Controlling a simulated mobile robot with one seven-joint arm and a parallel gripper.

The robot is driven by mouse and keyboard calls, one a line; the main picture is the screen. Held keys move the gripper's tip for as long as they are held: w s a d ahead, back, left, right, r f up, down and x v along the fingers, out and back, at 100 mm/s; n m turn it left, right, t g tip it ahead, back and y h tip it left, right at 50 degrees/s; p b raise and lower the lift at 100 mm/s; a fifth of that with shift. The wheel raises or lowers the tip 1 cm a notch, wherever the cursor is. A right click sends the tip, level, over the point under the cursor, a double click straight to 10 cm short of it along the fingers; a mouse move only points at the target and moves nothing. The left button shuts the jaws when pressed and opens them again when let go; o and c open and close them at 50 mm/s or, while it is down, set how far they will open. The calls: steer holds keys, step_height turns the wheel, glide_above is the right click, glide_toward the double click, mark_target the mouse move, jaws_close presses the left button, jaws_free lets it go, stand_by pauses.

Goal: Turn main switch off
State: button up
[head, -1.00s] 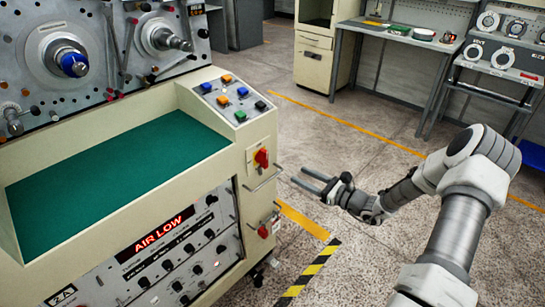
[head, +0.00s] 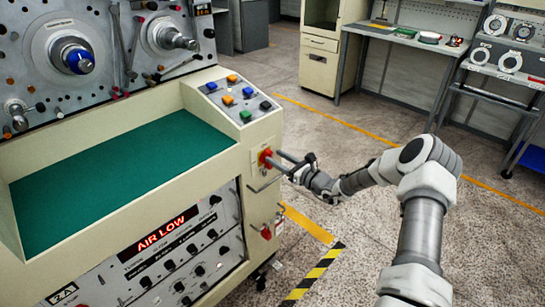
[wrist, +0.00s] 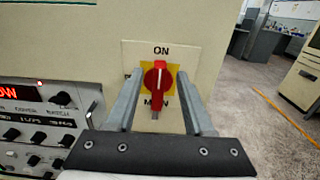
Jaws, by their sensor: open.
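The main switch (wrist: 157,78) is a red rotary handle on a yellow square plate, set on a white panel. In the wrist view its handle stands upright, with "ON" printed above it and partly hidden lettering below. In the head view the switch (head: 265,157) is on the right side face of the cream machine (head: 165,215). My gripper (wrist: 158,90) is open, with one finger on each side of the red handle. In the head view my gripper (head: 279,159) reaches the switch from the right. I cannot tell whether the fingers touch the handle.
A metal handle bar (head: 265,184) and a second red knob (head: 267,231) sit below the switch. A button panel (head: 239,98) is on the machine's top above. Open floor (head: 340,130) lies to the right, with a workbench (head: 400,38) farther back.

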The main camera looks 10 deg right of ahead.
steer(key=shift+x, duration=1.3)
jaws_close()
